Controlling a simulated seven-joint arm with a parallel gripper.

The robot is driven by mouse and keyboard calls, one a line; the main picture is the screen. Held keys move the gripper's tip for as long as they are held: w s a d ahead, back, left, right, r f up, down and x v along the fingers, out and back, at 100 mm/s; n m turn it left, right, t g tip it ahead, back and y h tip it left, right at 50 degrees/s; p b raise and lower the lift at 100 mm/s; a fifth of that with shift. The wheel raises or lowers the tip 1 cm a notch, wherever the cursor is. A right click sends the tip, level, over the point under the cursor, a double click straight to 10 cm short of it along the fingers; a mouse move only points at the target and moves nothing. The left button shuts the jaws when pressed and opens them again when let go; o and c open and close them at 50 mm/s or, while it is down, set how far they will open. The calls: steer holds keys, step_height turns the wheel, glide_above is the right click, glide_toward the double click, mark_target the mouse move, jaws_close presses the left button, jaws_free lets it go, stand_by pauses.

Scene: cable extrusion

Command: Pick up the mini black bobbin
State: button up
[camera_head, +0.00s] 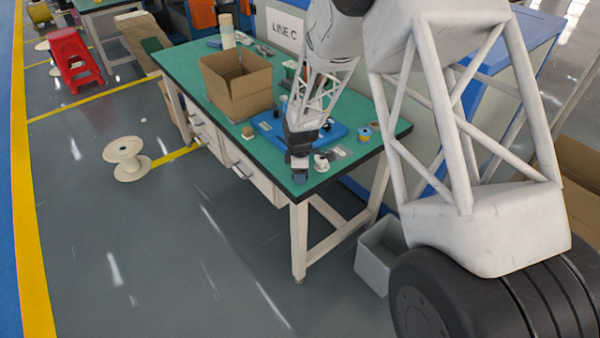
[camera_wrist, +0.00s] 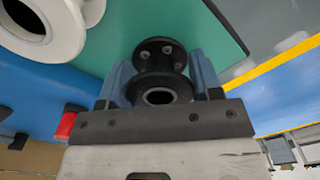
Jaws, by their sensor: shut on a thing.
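The mini black bobbin (camera_wrist: 162,62) shows in the wrist view, between the two blue-grey fingers of my gripper (camera_wrist: 160,78). It has a flange with small holes and a round central hole in the nearer end. The fingers are shut on its sides. In the head view my gripper (camera_head: 300,168) points down at the front edge of the green table (camera_head: 195,72), by its near corner. The bobbin cannot be made out clearly there. Whether it touches the table top, I cannot tell.
A white spool (camera_wrist: 78,30) is close by at the upper left of the wrist view. In the head view a blue tray (camera_head: 268,127) with small parts and an open cardboard box (camera_head: 237,86) lie behind my gripper. A white spool (camera_head: 127,158) is on the floor.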

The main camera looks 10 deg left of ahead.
steer(key=shift+r, duration=0.1)
steer(key=shift+r, duration=1.65)
steer(key=s+d, duration=0.2)
steer(key=s, duration=0.5)
steer(key=s+d+r, duration=0.1)
steer(key=s+d, duration=0.2)
steer(key=s, duration=0.5)
steer(key=shift+d+r, duration=0.25)
steer(key=shift+d, duration=0.05)
steer(key=w+a+r, duration=0.1)
steer(key=w+a, duration=0.2)
steer(key=w, duration=0.9)
steer(key=w+a+r, duration=0.2)
steer(key=w, duration=1)
steer(key=w+a+r, duration=0.2)
steer(key=w+a, duration=0.1)
steer(key=w, duration=0.9)
steer(key=shift+w+a+r, duration=0.25)
steer(key=shift+w+a, duration=0.05)
steer(key=shift+a, duration=0.05)
steer(key=shift+f, duration=0.35)
steer(key=shift+f, duration=3.1)
steer(key=shift+f, duration=0.2)
